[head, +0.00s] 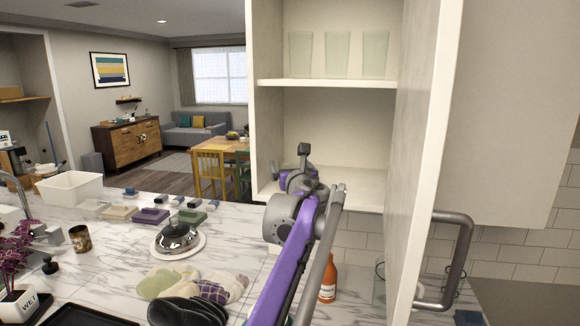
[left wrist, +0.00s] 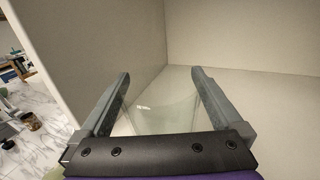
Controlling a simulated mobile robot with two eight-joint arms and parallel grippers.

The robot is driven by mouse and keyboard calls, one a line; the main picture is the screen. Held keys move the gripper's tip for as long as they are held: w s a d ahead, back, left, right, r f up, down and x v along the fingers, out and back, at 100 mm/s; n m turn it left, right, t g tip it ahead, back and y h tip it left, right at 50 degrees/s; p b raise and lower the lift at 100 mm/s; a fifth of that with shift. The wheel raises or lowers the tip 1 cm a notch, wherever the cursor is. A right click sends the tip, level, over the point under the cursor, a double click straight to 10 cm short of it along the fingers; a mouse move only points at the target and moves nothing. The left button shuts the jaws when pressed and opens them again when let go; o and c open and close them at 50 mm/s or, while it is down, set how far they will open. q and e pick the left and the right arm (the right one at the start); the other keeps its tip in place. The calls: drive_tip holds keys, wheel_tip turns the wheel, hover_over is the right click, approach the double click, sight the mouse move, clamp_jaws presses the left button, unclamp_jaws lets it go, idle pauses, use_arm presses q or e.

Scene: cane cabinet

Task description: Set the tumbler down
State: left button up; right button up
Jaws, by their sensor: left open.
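In the left wrist view, a clear glass tumbler (left wrist: 163,112) is between the two fingers of my left gripper (left wrist: 160,85). The fingers are apart on either side of it; whether either touches the glass cannot be told. In the head view, my left gripper (head: 303,172) reaches into the lower space of the open white cabinet (head: 335,120), just above its bottom shelf (head: 366,198). The tumbler is not made out there, behind my gripper and arm. My right gripper is not in view.
Several tumblers (head: 337,54) stand on the upper shelf (head: 325,83). The open cabinet door (head: 416,150) with its grey handle (head: 460,262) is close on the right. Below are an orange bottle (head: 328,281) and a plate with a silver dome (head: 177,238) on the marble counter.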

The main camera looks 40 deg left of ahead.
use_arm(q)
drive_tip(key=shift+r, duration=0.25)
drive_tip(key=b+v, duration=0.1)
drive_tip(key=v, duration=1.1)
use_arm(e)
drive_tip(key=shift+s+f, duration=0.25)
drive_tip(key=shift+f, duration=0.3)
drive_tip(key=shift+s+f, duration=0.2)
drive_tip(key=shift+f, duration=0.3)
use_arm(q)
drive_tip(key=shift+f, duration=0.1)
